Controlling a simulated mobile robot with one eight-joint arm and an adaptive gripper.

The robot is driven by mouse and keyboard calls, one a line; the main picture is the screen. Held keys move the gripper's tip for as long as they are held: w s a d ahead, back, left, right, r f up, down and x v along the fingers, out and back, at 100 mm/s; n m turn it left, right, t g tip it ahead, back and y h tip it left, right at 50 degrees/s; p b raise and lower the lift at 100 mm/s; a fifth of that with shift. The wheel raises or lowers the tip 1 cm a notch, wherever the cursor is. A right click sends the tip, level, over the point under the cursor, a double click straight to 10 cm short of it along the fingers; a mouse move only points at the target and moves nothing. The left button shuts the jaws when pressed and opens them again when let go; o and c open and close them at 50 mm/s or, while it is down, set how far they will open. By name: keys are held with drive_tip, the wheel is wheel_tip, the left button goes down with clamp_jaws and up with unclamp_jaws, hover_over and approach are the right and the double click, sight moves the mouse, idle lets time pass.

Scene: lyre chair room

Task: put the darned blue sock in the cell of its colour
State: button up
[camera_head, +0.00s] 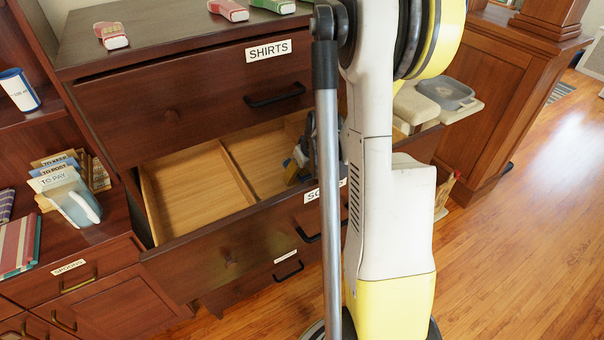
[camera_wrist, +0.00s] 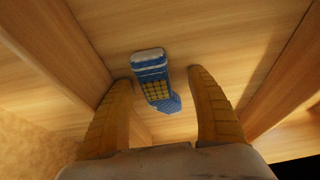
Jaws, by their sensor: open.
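The darned blue sock (camera_wrist: 150,66) has a pale striped cuff and a yellow grid patch. In the wrist view it lies on the wooden floor of a drawer cell (camera_wrist: 215,30), between two raised dividers. My gripper (camera_wrist: 160,78) is open, with one yellow finger on each side of the sock; I see gaps between sock and fingers. In the head view my gripper (camera_head: 300,162) is low inside the open divided drawer (camera_head: 185,195), toward its right part. My arm hides much of that side and most of the drawer's label.
Above is a shut drawer labelled SHIRTS (camera_head: 268,50). A red sock (camera_head: 112,36), another red sock (camera_head: 228,10) and a green sock (camera_head: 275,5) lie on the dresser top. A letter holder (camera_head: 68,195) stands at the left. Open floor (camera_head: 530,200) lies to the right.

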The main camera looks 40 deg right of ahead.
drive_tip(key=p+v, duration=0.8)
drive_tip(key=v, duration=0.4)
drive_tip(key=a+r+n+t, duration=0.1)
drive_tip(key=a+r, duration=1)
drive_tip(key=a, duration=0.4)
drive_tip(key=s+a+r, duration=0.1)
drive_tip(key=s+a, duration=0.1)
drive_tip(key=a, duration=0.2)
drive_tip(key=s+a+r+n+t, duration=0.1)
drive_tip(key=s+a+r, duration=0.1)
drive_tip(key=a, duration=0.3)
drive_tip(key=s+a+r+t+y, duration=0.1)
drive_tip(key=s+a+r, duration=0.1)
drive_tip(key=s+a, duration=0.1)
drive_tip(key=shift+s+a+r+n, duration=0.2)
drive_tip(key=shift+s+a+n, duration=0.1)
drive_tip(key=shift+a, duration=0.35)
